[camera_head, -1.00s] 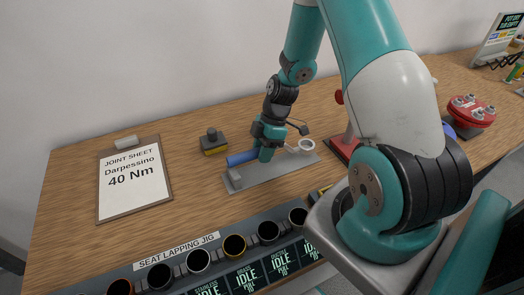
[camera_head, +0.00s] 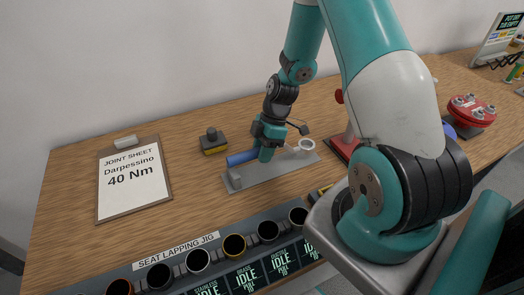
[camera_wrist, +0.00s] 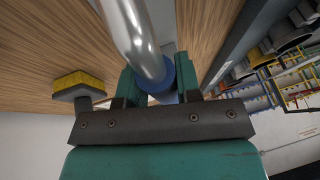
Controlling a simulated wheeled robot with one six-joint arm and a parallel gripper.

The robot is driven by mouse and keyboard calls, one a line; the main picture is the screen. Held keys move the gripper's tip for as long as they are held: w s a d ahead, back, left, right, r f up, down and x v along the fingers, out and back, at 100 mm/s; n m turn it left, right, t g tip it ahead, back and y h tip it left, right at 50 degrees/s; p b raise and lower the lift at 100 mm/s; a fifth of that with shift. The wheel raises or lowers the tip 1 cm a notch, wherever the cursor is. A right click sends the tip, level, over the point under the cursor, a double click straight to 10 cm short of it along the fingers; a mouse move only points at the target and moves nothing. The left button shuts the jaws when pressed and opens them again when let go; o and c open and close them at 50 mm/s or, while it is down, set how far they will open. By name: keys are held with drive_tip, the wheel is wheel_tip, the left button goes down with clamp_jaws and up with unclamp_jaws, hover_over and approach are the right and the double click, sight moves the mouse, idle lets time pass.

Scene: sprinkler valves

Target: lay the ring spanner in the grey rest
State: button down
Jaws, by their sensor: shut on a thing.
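The ring spanner has a blue handle (camera_head: 242,157) and a pale metal ring end (camera_head: 307,144). It lies lengthwise just over or on the grey rest (camera_head: 262,178), a flat plate with a small upright block at its left end. I cannot tell whether it touches the rest. My gripper (camera_head: 266,152) is shut on the spanner around the handle, near the middle of the rest. In the wrist view the spanner's metal shaft (camera_wrist: 135,35) and blue handle (camera_wrist: 185,72) run between my jaws (camera_wrist: 160,85).
A yellow-and-black block with a knob (camera_head: 212,141) stands behind left. A clipboard (camera_head: 134,180) lies at the left. The seat lapping jig (camera_head: 180,252) with several cups is in front. A red stand (camera_head: 343,147) is close on the right.

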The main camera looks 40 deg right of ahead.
drive_tip(key=shift+f, duration=0.15)
drive_tip(key=shift+f+b, duration=1.05)
drive_tip(key=shift+f, duration=0.15)
drive_tip(key=c, duration=0.7)
unclamp_jaws()
drive_tip(key=shift+r, duration=0.1)
drive_tip(key=shift+c, duration=0.2)
drive_tip(key=b+v, duration=0.2)
drive_tip(key=v, duration=1.5)
drive_tip(key=shift+r, duration=0.25)
